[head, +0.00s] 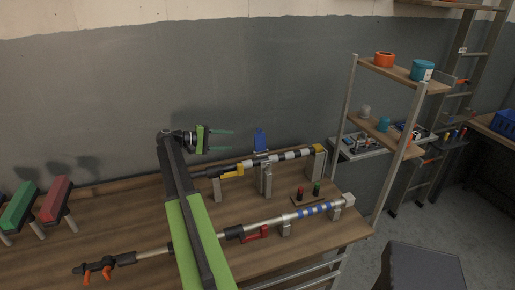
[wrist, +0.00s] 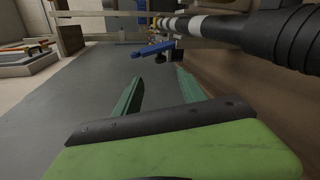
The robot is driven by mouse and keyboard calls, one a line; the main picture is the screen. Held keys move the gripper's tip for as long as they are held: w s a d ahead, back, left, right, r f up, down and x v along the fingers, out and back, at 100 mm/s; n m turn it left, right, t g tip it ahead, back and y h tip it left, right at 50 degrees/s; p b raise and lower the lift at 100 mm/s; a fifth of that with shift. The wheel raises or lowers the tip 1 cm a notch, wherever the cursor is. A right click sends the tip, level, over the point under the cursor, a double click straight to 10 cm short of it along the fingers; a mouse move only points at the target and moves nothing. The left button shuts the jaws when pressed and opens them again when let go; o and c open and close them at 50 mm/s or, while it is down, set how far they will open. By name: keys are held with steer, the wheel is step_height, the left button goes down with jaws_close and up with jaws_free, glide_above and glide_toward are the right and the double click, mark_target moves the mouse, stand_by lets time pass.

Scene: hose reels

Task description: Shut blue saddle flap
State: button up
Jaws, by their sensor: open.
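The blue saddle flap (head: 260,139) stands up, open, above the rear striped pole (head: 290,156) in the head view. In the wrist view the blue flap (wrist: 152,49) lies ahead of the fingertips, beside the pole (wrist: 206,25). My gripper (head: 232,140) is open and empty, left of the flap at about its height in the picture, with a gap between them. Its two green fingers are spread in the wrist view (wrist: 159,75), and nothing is between them. The flap's hinge is too small to make out.
A front pole with blue bands (head: 312,211) and a red lever (head: 255,234) lies nearer on the bench (head: 140,215). A small block with red and green knobs (head: 308,194) stands between the poles. The wall is behind. A shelf rack (head: 420,105) stands right.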

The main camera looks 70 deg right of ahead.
mark_target(264, 141)
steer(key=shift+s+f, duration=0.1)
steer(key=b+x, duration=0.4)
steer(key=x, duration=1.3)
steer(key=shift+s+d, duration=0.1)
steer(key=shift+d, duration=0.05)
jaws_close()
stand_by(0.6)
